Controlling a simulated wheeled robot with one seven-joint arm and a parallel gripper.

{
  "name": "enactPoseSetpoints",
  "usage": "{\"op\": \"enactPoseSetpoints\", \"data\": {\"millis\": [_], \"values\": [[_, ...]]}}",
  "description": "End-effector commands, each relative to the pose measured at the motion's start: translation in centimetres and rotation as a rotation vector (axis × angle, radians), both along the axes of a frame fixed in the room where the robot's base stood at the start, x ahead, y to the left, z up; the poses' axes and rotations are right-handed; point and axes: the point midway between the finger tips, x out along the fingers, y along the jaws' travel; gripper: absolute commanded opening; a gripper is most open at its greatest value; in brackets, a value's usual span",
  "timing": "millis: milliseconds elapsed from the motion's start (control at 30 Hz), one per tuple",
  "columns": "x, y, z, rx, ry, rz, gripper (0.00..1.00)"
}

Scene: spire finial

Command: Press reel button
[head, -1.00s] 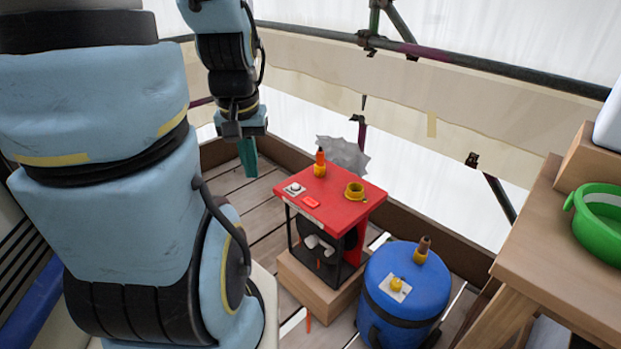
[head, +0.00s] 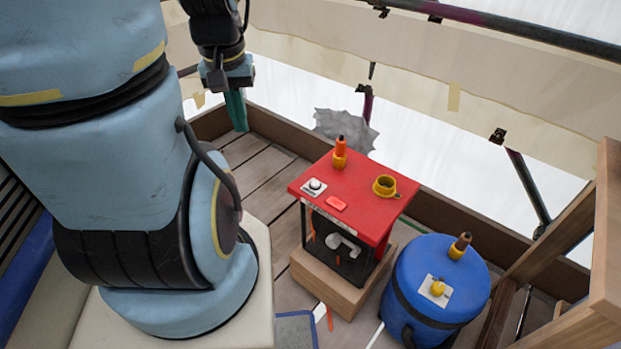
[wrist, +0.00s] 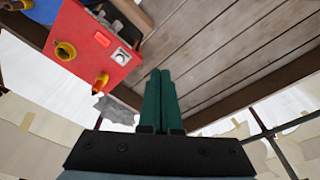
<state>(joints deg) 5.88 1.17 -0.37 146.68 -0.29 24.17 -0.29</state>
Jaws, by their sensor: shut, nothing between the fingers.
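The reel is a red-topped box (head: 360,190) on a wooden block, seen in the middle of the head view. Its top carries a white plate with a round button (head: 314,187), a red rectangular piece (head: 337,203), an orange-tipped yellow fitting (head: 340,153) and a yellow ring (head: 385,186). In the wrist view the red top (wrist: 85,45) is at upper left, with the white-plated button (wrist: 121,56) on its edge nearest my gripper. My gripper (wrist: 160,75) has green fingers, shut and empty. It hangs pointing down, behind and left of the reel in the head view (head: 237,115), apart from it.
A blue drum (head: 435,285) with a yellow knob stands right of the reel. A wooden bench (head: 604,240) is at the right edge. A grey jagged piece (head: 345,128) lies behind the reel. Plank floor (head: 255,180) is clear left of the reel; a low wooden kerb runs behind.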

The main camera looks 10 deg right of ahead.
Motion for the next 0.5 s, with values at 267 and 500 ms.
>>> {"op": "enactPoseSetpoints", "data": {"millis": [267,500], "values": [[0.3,-0.3,-0.4,0.014,0.009,-0.050,0.00],[3.1,-3.1,-5.3,0.191,0.122,-0.665,0.00]]}}
